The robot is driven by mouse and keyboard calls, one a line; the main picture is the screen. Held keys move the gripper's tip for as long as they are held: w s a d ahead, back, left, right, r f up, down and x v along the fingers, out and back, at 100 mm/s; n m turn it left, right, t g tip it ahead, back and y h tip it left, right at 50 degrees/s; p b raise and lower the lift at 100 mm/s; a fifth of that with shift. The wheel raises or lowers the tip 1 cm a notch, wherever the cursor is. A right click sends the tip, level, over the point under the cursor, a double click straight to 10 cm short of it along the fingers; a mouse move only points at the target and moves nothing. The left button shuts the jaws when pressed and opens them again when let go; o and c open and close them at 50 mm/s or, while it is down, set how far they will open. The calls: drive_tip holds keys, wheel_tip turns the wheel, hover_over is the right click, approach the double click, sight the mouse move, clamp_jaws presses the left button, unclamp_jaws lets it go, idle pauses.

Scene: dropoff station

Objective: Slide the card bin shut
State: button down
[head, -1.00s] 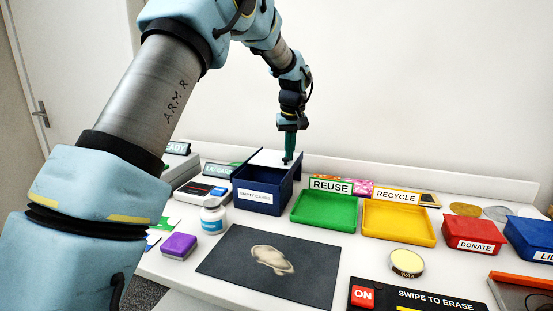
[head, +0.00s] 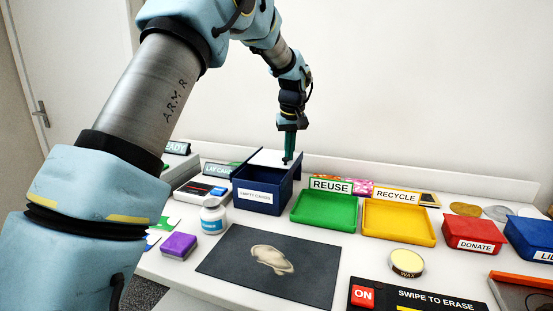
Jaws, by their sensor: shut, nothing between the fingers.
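The card bin (head: 257,198) is a dark blue box labelled "EMPTY CARDS", standing on the table left of the green tray. My gripper (head: 287,161) is shut and empty, pointing down at the right side of the lid. Its tips are at or just above the lid; I cannot tell whether they touch it.
The green REUSE tray (head: 324,213) stands close to the right of the bin, with the yellow RECYCLE tray (head: 398,224) beyond. A dark mat (head: 222,256) lies in front.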

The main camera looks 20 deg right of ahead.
drive_tip(key=shift+s+a+f+b, duration=0.2)
drive_tip(key=shift+s+a+b, duration=0.25)
drive_tip(key=shift+s+a, duration=0.65)
drive_tip(key=shift+s+a+f+b, duration=0.2)
drive_tip(key=shift+s+a+b, duration=0.3)
drive_tip(key=shift+s+a, duration=0.5)
drive_tip(key=shift+s+a+f+b, duration=0.2)
drive_tip(key=shift+s+a+b, duration=0.25)
drive_tip(key=shift+s+a, duration=0.65)
drive_tip(key=w+p+v, duration=0.1)
drive_tip(key=p+v, duration=0.5)
drive_tip(key=v, duration=0.1)
hover_over(279, 167)
drive_tip(key=s+a, duration=0.1)
drive_tip(key=s, duration=0.3)
drive_tip(key=shift+w+a+r, duration=0.1)
drive_tip(key=shift+w+r, duration=0.05)
drive_tip(key=shift+r, duration=0.1)
drive_tip(key=c, duration=1.6)
unclamp_jaws()
